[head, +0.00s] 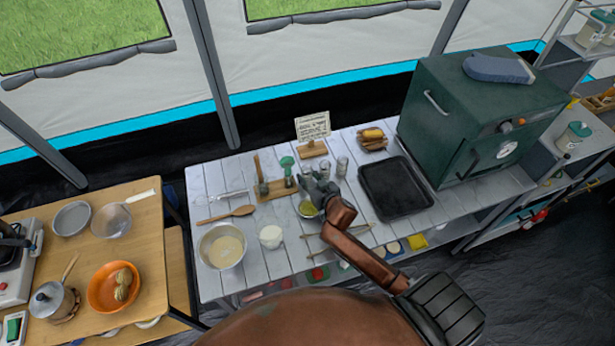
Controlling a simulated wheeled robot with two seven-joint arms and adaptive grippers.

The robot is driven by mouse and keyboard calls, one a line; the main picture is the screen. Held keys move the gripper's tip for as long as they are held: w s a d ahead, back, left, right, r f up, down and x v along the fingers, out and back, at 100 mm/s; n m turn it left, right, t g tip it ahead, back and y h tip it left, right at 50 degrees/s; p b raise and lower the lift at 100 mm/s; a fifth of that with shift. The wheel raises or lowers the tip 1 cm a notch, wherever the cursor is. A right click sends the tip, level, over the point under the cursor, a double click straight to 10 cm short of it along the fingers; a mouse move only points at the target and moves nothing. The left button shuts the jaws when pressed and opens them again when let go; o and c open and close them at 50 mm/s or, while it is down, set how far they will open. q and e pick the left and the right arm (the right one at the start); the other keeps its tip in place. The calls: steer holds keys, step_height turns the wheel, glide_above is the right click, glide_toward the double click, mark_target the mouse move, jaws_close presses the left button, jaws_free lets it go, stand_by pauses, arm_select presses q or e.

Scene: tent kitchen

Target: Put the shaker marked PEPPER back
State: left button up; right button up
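My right gripper (314,188) is over the middle of the white slatted table, just above a small bowl (308,208) with yellow-green contents. Its fingers are small and dark here, and I cannot tell if they are open or shut, or if they hold anything. Two small greyish shaker-like containers, one (325,168) just behind the gripper and one (342,166) right of it, stand near the card. A green-topped item (287,164) stands at a wooden rack (272,190) left of the gripper. No PEPPER marking is readable. My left gripper is out of view.
A card on a wooden stand (312,128) is at the back. A black tray (395,188) and a green oven (478,115) are to the right. A wooden spoon (228,214), a large pan (222,246) and a white cup (271,237) lie left and front.

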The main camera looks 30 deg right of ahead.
steer(key=shift+o, duration=0.5)
steer(key=shift+s+r, duration=0.1)
steer(key=shift+r, duration=0.05)
steer(key=p+v, duration=0.1)
steer(key=v, duration=1)
steer(key=shift+s+r, duration=0.2)
steer(key=shift+s, duration=0.15)
steer(key=shift+p, duration=0.3)
